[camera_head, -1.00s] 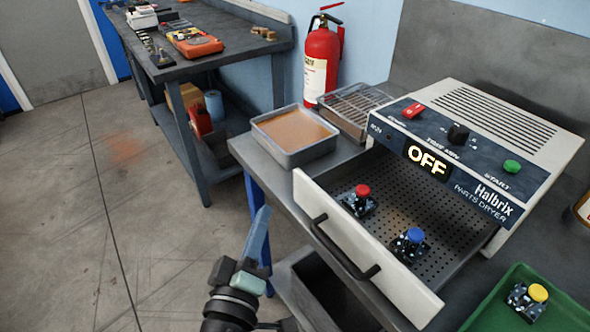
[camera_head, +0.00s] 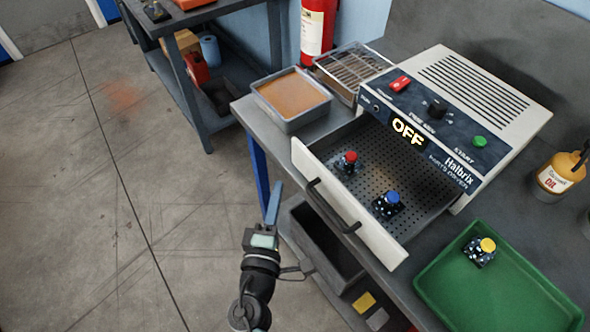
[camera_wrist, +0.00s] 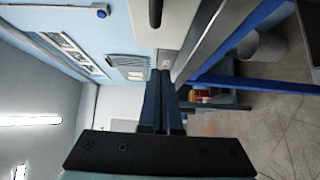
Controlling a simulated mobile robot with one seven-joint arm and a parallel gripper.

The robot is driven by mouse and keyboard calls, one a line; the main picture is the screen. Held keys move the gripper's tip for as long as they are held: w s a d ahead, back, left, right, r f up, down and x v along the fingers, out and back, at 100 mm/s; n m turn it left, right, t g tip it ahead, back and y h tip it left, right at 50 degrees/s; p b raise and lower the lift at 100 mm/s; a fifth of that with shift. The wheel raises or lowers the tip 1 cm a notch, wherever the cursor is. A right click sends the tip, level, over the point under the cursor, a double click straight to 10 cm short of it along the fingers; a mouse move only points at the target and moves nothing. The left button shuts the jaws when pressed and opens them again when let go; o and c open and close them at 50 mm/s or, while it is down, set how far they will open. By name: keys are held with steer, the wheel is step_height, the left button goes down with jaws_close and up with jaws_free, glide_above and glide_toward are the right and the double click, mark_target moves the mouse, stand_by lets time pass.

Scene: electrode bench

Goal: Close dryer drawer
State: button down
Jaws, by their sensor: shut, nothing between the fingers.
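The parts dryer (camera_head: 478,108) stands on the bench with its display reading OFF. Its drawer (camera_head: 385,243) is pulled open toward the front, with a dark bar handle (camera_head: 333,208) on its white front. Inside the drawer sit a part with a red cap (camera_head: 348,161) and a part with a blue cap (camera_head: 388,202). My gripper (camera_head: 273,205) is shut and empty, in front of and left of the drawer front, apart from it in the head view. In the wrist view my gripper's fingers (camera_wrist: 163,95) lie together, near a pale panel with a dark bar at the top.
A tray of brown liquid (camera_head: 291,97) and a wire basket (camera_head: 352,70) stand left of the dryer. A green tray (camera_head: 500,292) with a yellow-capped part (camera_head: 481,251) lies at right, near an oil can (camera_head: 560,175). Open floor lies left of my arm.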

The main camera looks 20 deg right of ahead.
mark_target(298, 160)
steer(key=w+d, duration=0.1)
steer(key=d, duration=0.1)
steer(key=w+d, duration=0.2)
steer(key=shift+w, duration=0.15)
steer(key=shift+w+d, duration=0.15)
steer(key=shift+d, duration=0.25)
